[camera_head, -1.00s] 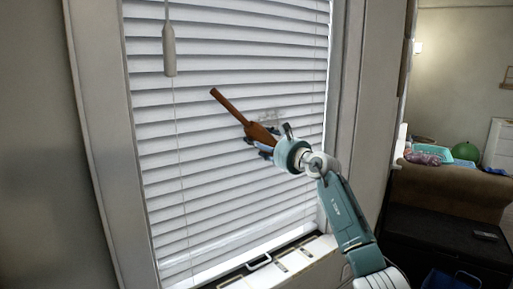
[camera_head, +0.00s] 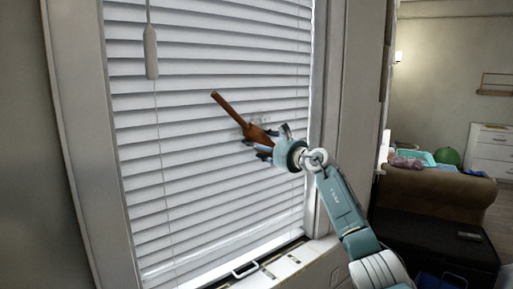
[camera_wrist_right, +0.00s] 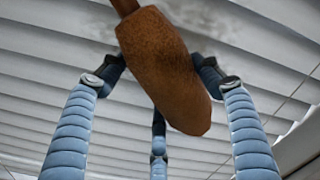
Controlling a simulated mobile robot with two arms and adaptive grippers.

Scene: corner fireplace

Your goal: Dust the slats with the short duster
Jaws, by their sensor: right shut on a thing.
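White blind slats (camera_head: 200,180) fill the window in the head view. The short duster (camera_head: 258,134) is brown, with a thin stick end (camera_head: 225,102) pointing up and left and a thicker part at my right gripper. My right gripper (camera_head: 266,145) is shut on the thicker part, in front of the slats. In the right wrist view the duster's thick brown body (camera_wrist_right: 165,70) lies between the blue fingers (camera_wrist_right: 158,75), with slats behind it. A greyish smudge (camera_wrist_right: 205,22) shows on the slats behind the duster. I cannot tell whether the duster touches them. My left gripper is not in view.
A pull-cord handle (camera_head: 151,52) hangs before the blind at upper left. The window frame (camera_head: 85,150) borders it. A sill with a white handle (camera_head: 245,270) is below. At right are a brown sofa (camera_head: 440,190), a dark chest (camera_head: 440,240) and a green ball (camera_head: 448,157).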

